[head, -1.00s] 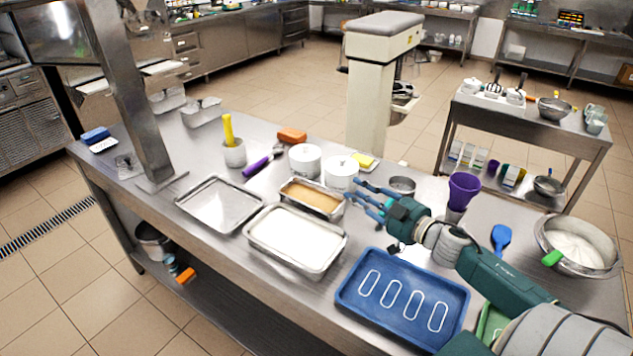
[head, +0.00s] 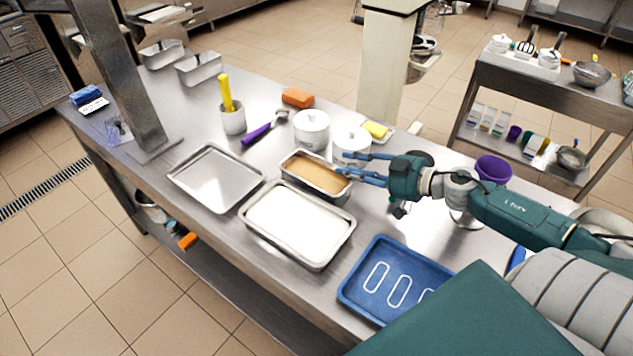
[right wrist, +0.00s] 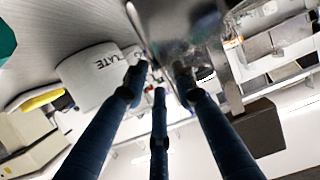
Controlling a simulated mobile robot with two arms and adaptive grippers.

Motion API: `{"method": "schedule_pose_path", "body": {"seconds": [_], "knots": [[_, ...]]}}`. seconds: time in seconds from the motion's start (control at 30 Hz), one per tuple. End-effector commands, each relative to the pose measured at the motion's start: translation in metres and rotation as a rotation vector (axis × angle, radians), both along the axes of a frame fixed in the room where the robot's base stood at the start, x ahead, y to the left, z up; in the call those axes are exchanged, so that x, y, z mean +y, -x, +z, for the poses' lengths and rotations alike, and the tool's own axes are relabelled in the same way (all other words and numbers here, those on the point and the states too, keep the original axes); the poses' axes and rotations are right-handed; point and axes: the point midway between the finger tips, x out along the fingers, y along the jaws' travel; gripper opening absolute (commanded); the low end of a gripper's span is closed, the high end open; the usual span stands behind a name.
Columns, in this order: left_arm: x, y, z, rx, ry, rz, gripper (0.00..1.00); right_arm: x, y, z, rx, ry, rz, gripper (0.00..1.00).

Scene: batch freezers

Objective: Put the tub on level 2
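A small steel tub (head: 318,174) with tan contents stands on the steel table, behind a wider steel tray with white contents (head: 297,225). My right gripper (head: 350,164) is at the tub's right end, its fingers pointing left and spread apart. In the right wrist view the fingers (right wrist: 157,88) reach towards a shiny metal wall (right wrist: 180,25), which looks like the tub's side; I cannot tell whether they touch it. No level marked 2 can be made out. My left gripper is not in view.
White lidded pots (head: 312,130) and a yellow block on a dish (head: 375,130) stand behind the gripper. An empty steel tray (head: 215,178) lies left, a blue tray with white outlines (head: 380,285) in front. A steel post rises at left.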

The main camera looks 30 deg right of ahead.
Motion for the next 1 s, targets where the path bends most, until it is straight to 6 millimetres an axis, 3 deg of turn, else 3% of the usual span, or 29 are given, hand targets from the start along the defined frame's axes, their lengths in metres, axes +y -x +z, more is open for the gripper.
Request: {"method": "schedule_pose_path", "body": {"seconds": [0.1, 0.23, 0.5, 0.8, 0.93, 1.0], "knots": [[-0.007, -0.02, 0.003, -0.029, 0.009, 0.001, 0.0, 0.002, -0.005, 0.0, -0.001, 0.001, -0.001, 0.27], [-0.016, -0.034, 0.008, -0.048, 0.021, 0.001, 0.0, 0.01, -0.018, -0.001, -0.004, 0.0, 0.001, 0.27], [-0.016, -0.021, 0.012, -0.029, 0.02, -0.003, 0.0, 0.022, -0.043, -0.012, -0.002, 0.0, -0.001, 0.27], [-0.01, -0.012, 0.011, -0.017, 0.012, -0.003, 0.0, 0.024, -0.045, -0.015, 0.001, 0.0, 0.0, 0.27], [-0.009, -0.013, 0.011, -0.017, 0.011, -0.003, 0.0, 0.024, -0.045, -0.015, 0.001, 0.0, 0.0, 0.03], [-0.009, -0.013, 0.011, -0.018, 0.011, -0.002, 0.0, 0.024, -0.045, -0.014, 0.001, 0.0, 0.0, 0.0]]}}
